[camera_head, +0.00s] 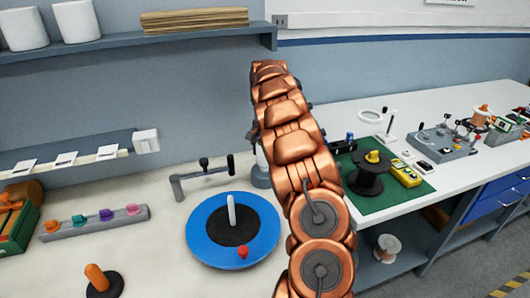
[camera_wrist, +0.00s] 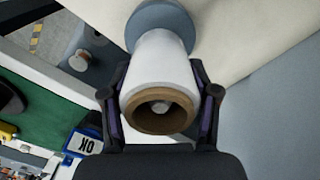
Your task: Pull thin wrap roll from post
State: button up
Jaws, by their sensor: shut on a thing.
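The thin wrap roll (camera_wrist: 160,60) is white with a brown core. In the wrist view its open end faces the camera, and a grey post tip (camera_wrist: 161,107) shows inside the core. Its far end is at a round blue-grey base (camera_wrist: 150,14). My gripper (camera_wrist: 159,72) is shut on the roll, one finger on each side. In the head view my copper arm hides the gripper and most of the roll. A strip of the roll (camera_head: 261,158) and the base (camera_head: 261,180) show left of the arm. I cannot tell whether the roll touches the base.
A blue disc (camera_head: 205,248) with a white upright pin lies left of my arm. A grey bracket (camera_head: 190,182) stands behind it. A black spool (camera_head: 370,174) stands on a green mat (camera_head: 415,197) to the right.

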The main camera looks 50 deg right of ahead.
jog(key=shift+r, duration=0.65)
dwell(0.9)
jog(key=shift+r+p, duration=0.5)
jog(key=shift+r, duration=1.1)
jog(key=shift+r, duration=0.15)
jog(key=shift+r+p, duration=0.55)
jog(key=shift+r, duration=1.05)
jog(key=shift+r, duration=0.1)
jog(key=shift+r+p, duration=0.6)
jog(key=shift+r, duration=0.6)
